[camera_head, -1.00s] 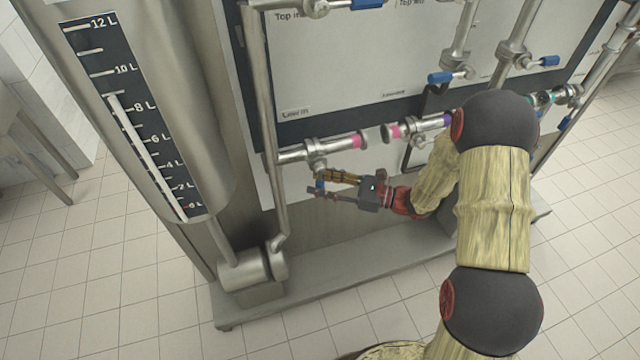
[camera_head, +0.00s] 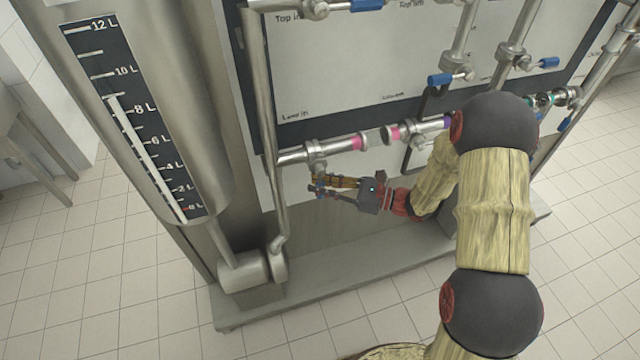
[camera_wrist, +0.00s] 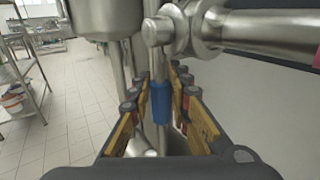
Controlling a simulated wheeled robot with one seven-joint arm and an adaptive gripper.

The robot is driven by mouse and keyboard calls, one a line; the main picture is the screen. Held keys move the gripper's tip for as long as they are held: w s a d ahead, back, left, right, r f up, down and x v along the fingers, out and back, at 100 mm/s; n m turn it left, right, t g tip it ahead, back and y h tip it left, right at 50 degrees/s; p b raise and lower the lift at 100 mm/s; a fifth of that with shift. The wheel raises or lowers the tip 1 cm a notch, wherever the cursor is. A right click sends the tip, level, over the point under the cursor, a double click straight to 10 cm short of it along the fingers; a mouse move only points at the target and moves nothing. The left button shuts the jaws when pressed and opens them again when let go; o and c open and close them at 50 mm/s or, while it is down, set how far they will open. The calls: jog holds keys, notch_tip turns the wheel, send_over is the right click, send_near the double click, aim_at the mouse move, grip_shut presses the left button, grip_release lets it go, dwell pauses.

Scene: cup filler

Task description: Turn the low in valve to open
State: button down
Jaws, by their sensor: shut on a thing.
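In the head view the fingers mostly hide the handle. My gripper (camera_head: 320,186) comes in from the right, just below the valve, and is shut on the blue handle. In the wrist view the fingers of my gripper (camera_wrist: 160,88) stand on both sides of the handle.
A vertical pipe (camera_head: 262,120) runs just left of the valve. The tank with a litre scale (camera_head: 135,110) stands further left. Pipes with pink bands (camera_head: 358,143) lie to the right. Another blue valve handle (camera_head: 440,80) is higher up. A metal base ledge (camera_head: 340,270) lies below.

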jog(key=shift+d+r+p, duration=0.1)
jog(key=shift+r+p, duration=0.05)
jog(key=shift+p, duration=0.15)
dwell(0.4)
jog(key=w+d+r+n+t+h+p, duration=0.1)
jog(key=d+r+n+h+p, duration=0.4)
jog(key=h+p, duration=0.5)
jog(key=shift+w+d+r+n+h+p, duration=0.35)
jog(key=shift+n+h, duration=0.55)
jog(key=shift+h, duration=1.7)
jog(key=shift+a, duration=0.1)
jog(key=c, duration=1.7)
grip_release()
jog(key=shift+o, duration=0.2)
jog(key=shift+f, duration=0.1)
